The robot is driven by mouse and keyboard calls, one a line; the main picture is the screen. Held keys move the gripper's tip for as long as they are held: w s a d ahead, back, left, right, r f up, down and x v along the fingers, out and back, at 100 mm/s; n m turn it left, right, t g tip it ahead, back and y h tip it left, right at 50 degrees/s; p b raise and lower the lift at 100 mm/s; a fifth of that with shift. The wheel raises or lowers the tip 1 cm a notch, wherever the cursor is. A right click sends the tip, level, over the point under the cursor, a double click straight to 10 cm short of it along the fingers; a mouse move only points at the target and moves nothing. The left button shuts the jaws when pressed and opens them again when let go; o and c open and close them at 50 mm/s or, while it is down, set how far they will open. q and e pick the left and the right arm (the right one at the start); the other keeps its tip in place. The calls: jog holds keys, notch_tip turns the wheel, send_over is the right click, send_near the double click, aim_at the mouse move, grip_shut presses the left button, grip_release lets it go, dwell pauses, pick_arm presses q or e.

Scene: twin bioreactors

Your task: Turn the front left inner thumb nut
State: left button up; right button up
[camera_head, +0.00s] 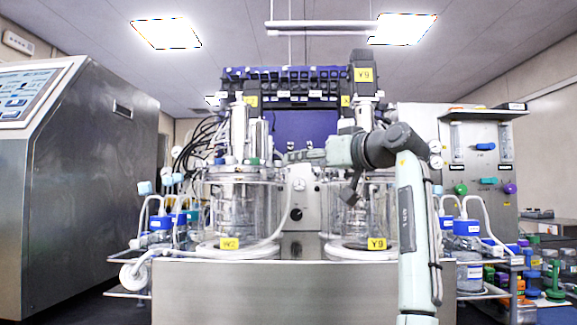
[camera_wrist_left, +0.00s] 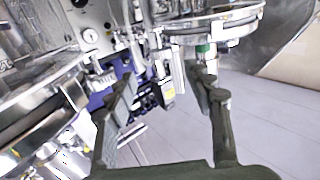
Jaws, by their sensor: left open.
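The left vessel (camera_head: 238,205), labelled in yellow, has a metal headplate with several fittings, one of them green (camera_head: 255,162). I cannot single out the front left inner thumb nut among the small fittings at the rim. My left gripper (camera_head: 284,158) is by the inner side of this headplate and partly blends with the metal parts behind it. In the left wrist view, my left gripper (camera_wrist_left: 163,78) is open, and metal fittings show between and beyond its fingers. A headplate rim (camera_wrist_left: 215,28) and a green fitting (camera_wrist_left: 205,50) lie beyond the right finger. My right gripper is not in view.
The right vessel (camera_head: 345,215) stands close by, with my arm in front of it. A steel panel with a black knob (camera_head: 296,214) is between the vessels. Blue-capped bottles (camera_head: 160,225) and tubing flank the bench. A large steel cabinet (camera_head: 90,190) is at left.

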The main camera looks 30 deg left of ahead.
aim_at(283, 162)
pick_arm(q)
jog(key=p+x, duration=0.1)
jog(key=x, duration=0.6)
jog(key=shift+a, duration=0.3)
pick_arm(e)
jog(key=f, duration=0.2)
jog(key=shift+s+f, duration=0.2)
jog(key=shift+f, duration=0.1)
pick_arm(q)
jog(key=shift+r, duration=0.1)
jog(key=c, duration=1.2)
